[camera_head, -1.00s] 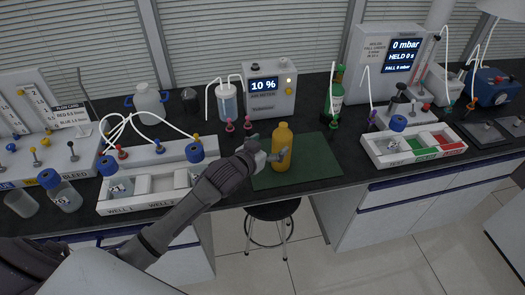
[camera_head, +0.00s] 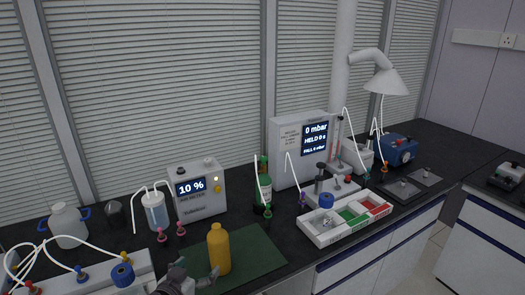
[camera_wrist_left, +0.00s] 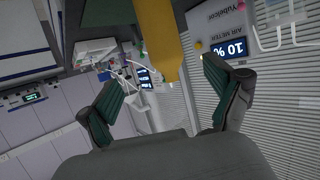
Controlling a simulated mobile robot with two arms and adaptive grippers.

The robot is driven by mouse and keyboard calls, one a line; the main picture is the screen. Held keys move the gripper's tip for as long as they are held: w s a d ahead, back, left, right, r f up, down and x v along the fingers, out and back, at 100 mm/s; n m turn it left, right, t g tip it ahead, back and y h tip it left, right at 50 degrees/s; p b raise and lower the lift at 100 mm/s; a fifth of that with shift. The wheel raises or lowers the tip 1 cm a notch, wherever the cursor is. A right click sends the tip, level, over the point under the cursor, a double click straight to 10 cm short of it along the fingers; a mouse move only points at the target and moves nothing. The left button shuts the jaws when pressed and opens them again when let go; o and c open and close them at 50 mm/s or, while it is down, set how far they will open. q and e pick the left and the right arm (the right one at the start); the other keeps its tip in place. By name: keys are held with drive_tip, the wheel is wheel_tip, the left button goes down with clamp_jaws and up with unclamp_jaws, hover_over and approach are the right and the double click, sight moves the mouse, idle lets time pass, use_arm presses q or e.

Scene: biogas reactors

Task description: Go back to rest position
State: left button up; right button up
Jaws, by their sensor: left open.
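My left gripper (camera_head: 200,281) is at the bottom edge of the head view, just left of and in front of a yellow-orange bottle (camera_head: 219,250). Its fingers are spread with nothing between them. The bottle stands upright on a dark green mat (camera_head: 262,258). In the left wrist view the open fingers (camera_wrist_left: 165,100) frame the bottle (camera_wrist_left: 160,35), which appears upside down beyond the fingertips. My right gripper is in neither view.
Behind the mat stand an air meter (camera_head: 200,191) reading 10 % and a green bottle (camera_head: 263,190). To the right are a pressure unit (camera_head: 287,150), a tray with coloured compartments (camera_head: 323,240) and a blue device (camera_head: 397,150). A tubed white unit (camera_head: 100,279) lies left.

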use_arm(q)
drive_tip(key=s+f+g+y, duration=0.1)
drive_tip(key=s+f+g, duration=0.2)
drive_tip(key=s, duration=0.7)
drive_tip(key=s+d+f+g, duration=0.1)
drive_tip(key=s+f+g, duration=0.25)
drive_tip(key=s, duration=0.65)
drive_tip(key=s+f+g+y, duration=0.1)
drive_tip(key=s+f+g, duration=0.25)
drive_tip(key=s, duration=0.65)
wheel_tip(320, 180, down, 27)
drive_tip(key=s+g+b, duration=0.1)
drive_tip(key=b, duration=0.1)
drive_tip(key=s+a+f+g+b, duration=0.1)
drive_tip(key=s+a+f, duration=0.2)
drive_tip(key=s+f, duration=1.3)
drive_tip(key=shift+s+f+g+b, duration=0.3)
drive_tip(key=shift+f+b, duration=0.05)
drive_tip(key=shift+f, duration=0.5)
